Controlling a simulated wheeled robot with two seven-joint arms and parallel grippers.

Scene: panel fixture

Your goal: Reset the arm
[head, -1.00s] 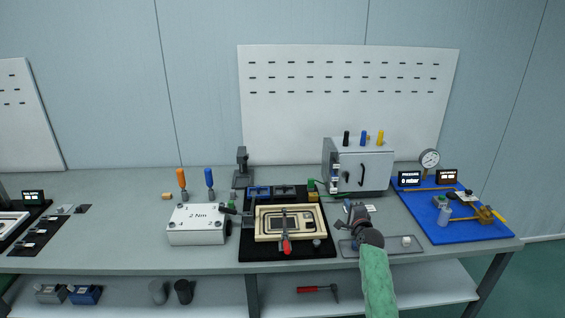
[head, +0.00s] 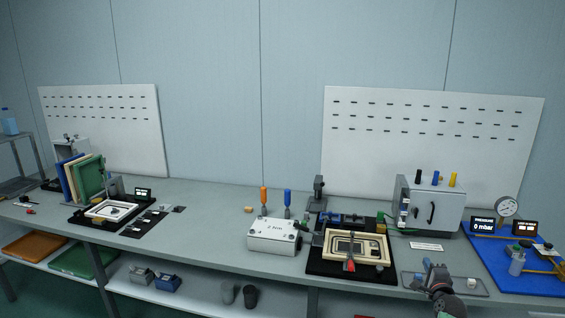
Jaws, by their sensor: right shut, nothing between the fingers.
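My right gripper (head: 432,273) is low at the right of the head view, over the clear tray (head: 479,288) at the bench front. It is shut and holds nothing. Only the gripper and the dark wrist behind it show, and the rest of that arm is below the frame. My left gripper and left arm are not in view. The panel fixture (head: 357,246), a tan frame on a black base with a red-handled clamp (head: 350,265), lies just left of my right gripper, apart from it.
A white torque box (head: 275,237) and two screwdrivers stand left of the fixture. A grey cabinet (head: 436,206) stands behind my right gripper, and a blue mat (head: 500,270) with a gauge lies right. A second fixture (head: 108,210) is far left. The bench between is mostly bare.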

